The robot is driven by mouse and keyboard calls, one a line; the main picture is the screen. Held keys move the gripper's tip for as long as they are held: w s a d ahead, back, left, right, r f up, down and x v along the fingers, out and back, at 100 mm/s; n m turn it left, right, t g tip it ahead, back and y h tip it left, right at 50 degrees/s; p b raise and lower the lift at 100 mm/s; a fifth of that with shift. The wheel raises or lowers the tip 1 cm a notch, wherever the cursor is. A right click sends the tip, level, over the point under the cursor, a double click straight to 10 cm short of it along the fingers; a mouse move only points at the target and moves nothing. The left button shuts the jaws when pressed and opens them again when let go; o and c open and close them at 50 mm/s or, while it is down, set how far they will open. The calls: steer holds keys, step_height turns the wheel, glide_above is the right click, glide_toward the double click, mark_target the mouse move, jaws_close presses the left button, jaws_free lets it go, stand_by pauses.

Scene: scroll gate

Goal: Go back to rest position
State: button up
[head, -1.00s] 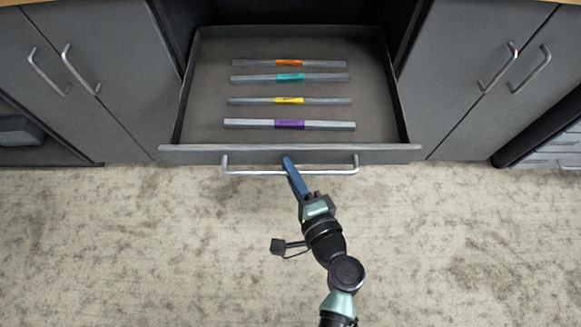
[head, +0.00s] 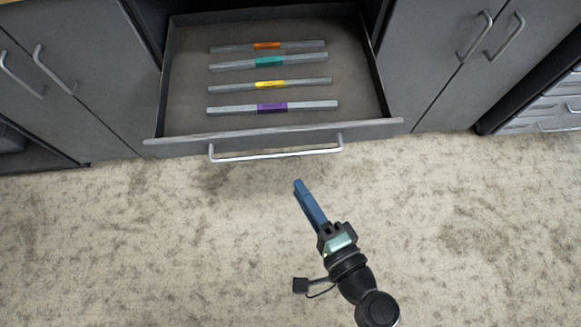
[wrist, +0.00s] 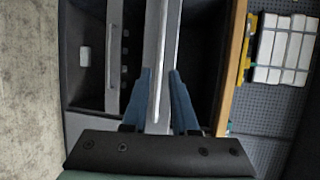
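The grey drawer (head: 365,129) stands open in the head view, with its silver bar handle (head: 276,154) across the front. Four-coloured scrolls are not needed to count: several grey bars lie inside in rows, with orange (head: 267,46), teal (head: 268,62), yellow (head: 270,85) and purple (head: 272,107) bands. My gripper (head: 298,184) has blue fingers and is below and apart from the handle, over the carpet. In the wrist view its two fingers (wrist: 160,76) stand apart with a gap between them, and nothing is held.
Grey cabinet doors with bar handles flank the drawer at left (head: 70,100) and right (head: 440,70). Another drawer unit (head: 545,115) is at the far right. The carpet (head: 150,240) in front is clear. The wrist view shows a pegboard (wrist: 265,120) with white boxes (wrist: 285,48).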

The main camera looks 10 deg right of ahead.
steer(key=shift+v, duration=1.05)
steer(key=shift+w, duration=0.1)
